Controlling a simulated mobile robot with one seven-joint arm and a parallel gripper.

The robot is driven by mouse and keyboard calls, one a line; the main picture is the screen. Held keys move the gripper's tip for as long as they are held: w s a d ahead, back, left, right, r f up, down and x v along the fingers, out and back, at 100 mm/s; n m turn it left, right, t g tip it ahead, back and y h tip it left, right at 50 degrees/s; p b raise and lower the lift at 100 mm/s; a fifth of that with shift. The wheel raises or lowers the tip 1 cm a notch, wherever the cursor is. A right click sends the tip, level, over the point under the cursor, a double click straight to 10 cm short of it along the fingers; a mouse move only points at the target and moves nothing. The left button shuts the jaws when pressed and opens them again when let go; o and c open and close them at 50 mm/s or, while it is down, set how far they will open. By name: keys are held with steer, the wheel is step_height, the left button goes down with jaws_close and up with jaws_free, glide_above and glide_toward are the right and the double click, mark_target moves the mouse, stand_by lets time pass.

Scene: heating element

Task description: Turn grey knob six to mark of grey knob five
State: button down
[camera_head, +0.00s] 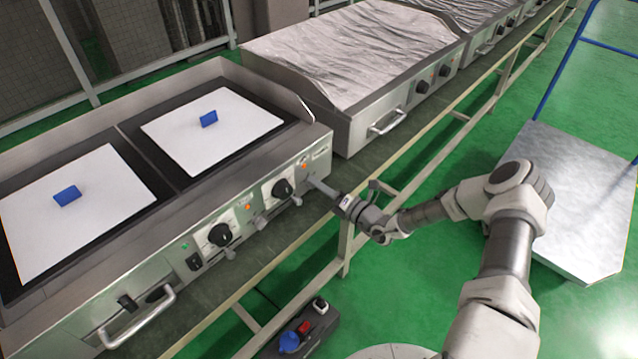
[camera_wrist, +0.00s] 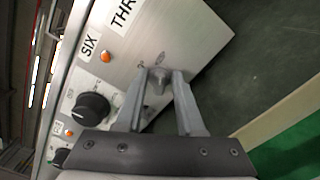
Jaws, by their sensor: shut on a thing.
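A small grey knob (camera_wrist: 158,82) sits on the steel front panel, between my fingertips in the wrist view. My gripper (camera_wrist: 161,76) is shut on it, one finger on each side. A "SIX" label (camera_wrist: 88,45) and an orange lamp (camera_wrist: 105,57) are to its left, so I take it as grey knob six. In the head view my gripper (camera_head: 309,181) meets the panel at the right end of the cooker, hiding the knob. I cannot make out grey knob five or its mark for certain.
Black dials (camera_head: 282,188) and (camera_head: 220,235) stand out from the front panel left of my gripper. A bar handle (camera_head: 140,318) is farther left. Blue blocks (camera_head: 208,118) and (camera_head: 67,195) stand on the white plates. A second cooker (camera_head: 350,75) is behind right.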

steer(key=shift+f, duration=0.1)
stand_by(0.3)
steer(key=c, duration=0.8)
jaws_free()
steer(key=shift+c, duration=0.2)
steer(key=shift+d, duration=0.1)
steer(key=p+v, duration=0.2)
steer(key=v, duration=1.5)
steer(key=shift+s, duration=0.2)
steer(key=shift+d, duration=0.1)
